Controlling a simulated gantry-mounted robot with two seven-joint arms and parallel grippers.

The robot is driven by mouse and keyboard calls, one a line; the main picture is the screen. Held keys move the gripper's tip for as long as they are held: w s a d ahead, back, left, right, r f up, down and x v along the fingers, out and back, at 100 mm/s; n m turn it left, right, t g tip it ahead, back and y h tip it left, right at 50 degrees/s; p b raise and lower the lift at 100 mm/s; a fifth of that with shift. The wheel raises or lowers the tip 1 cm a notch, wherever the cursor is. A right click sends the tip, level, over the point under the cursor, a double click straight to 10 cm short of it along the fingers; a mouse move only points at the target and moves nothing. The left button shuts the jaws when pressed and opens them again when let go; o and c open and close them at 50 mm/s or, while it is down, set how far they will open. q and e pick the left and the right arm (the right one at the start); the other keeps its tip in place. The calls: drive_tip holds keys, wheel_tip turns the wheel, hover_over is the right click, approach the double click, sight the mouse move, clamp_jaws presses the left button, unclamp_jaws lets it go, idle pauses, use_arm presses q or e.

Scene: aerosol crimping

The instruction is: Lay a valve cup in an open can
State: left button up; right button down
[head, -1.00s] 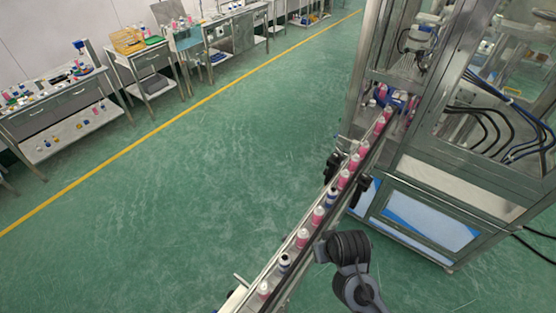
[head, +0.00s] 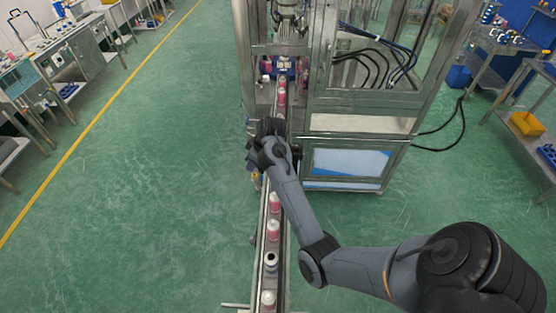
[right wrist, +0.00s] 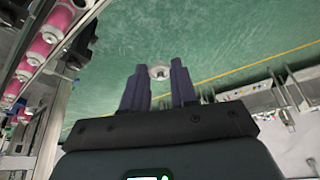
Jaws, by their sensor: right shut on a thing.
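My right gripper (head: 256,158) is over the left side of the conveyor (head: 262,225), in front of the machine. In the right wrist view its two fingers (right wrist: 159,72) are shut on a small pale round valve cup (right wrist: 159,70) at their tips, held clear above the floor. In the head view the cup cannot be made out. Pink cans with pale tops (head: 273,231) stand in the same row. My left gripper is not in view.
The machine cabinet (head: 345,165) with glass panels stands at the conveyor's far end and right side. My right arm crosses above the conveyor and hides some cans. Green floor is open.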

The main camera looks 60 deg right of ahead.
drive_tip(key=d+f+n+b, duration=0.1)
drive_tip(key=d+f, duration=0.1)
drive_tip(key=d, duration=0.2)
drive_tip(key=s+d+f+n+b, duration=0.1)
drive_tip(key=d+f, duration=0.2)
drive_tip(key=d, duration=0.1)
drive_tip(key=s+d+f+n+y+b, duration=0.1)
drive_tip(key=d+f+b, duration=0.1)
drive_tip(key=d, duration=0.3)
drive_tip(key=shift+f, duration=0.75)
wheel_tip(320, 180, down, 4)
drive_tip(key=b, duration=0.3)
drive_tip(key=shift+r+b, duration=0.2)
drive_tip(key=shift+b, duration=0.15)
drive_tip(key=shift+f+b, duration=0.35)
drive_tip(key=shift+f, duration=0.45)
drive_tip(key=shift+p, duration=0.3)
drive_tip(key=shift+p, duration=0.3)
